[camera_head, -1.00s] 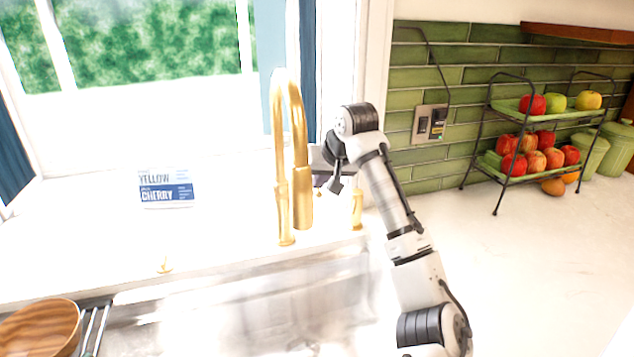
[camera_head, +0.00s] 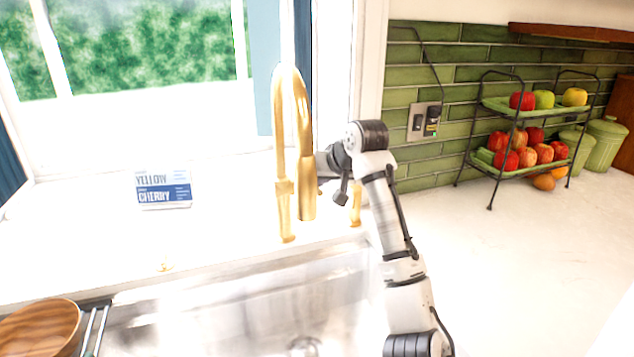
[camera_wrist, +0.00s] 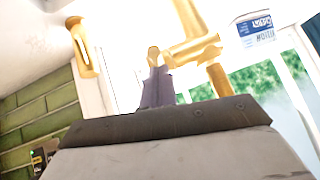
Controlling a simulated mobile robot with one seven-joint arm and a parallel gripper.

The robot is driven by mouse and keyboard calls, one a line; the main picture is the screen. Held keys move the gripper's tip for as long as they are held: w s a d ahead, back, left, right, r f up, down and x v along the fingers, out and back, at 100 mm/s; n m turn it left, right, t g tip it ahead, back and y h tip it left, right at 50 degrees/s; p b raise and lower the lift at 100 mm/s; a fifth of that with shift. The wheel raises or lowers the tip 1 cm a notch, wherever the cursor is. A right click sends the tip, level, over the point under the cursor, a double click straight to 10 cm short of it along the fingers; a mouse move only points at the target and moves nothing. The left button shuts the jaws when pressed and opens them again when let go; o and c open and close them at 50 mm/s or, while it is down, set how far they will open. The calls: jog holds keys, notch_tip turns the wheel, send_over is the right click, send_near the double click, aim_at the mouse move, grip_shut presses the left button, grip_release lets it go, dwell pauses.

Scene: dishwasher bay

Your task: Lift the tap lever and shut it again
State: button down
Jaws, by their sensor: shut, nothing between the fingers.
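The gold tap (camera_head: 282,180) stands behind the sink, with a tall arched neck and a hanging spout. In the wrist view, the tap (camera_wrist: 217,78) is right of my fingers, with a short gold side piece (camera_wrist: 194,49) reaching toward them. A small gold end, seemingly the lever (camera_wrist: 153,54), shows right at my fingertips; I cannot tell if they touch it. My gripper (camera_wrist: 157,72) is shut and empty. In the head view it is mostly hidden behind the tap and my wrist, so the lever's angle is unclear.
A gold dispenser (camera_head: 355,205) stands close right of the tap. The sink (camera_head: 240,310) lies in front. A yellow cherry box (camera_head: 164,190) stands left on the sill. A wooden bowl (camera_head: 42,328) is at lower left. A fruit rack (camera_head: 490,205) stands on the right counter.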

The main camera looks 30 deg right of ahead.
jog(key=shift+s+a+f, duration=0.1)
jog(key=shift+s+f, duration=0.15)
jog(key=shift+f, duration=0.35)
jog(key=shift+s+a+f, duration=0.1)
jog(key=shift+s+f, duration=0.15)
jog(key=shift+f, duration=0.5)
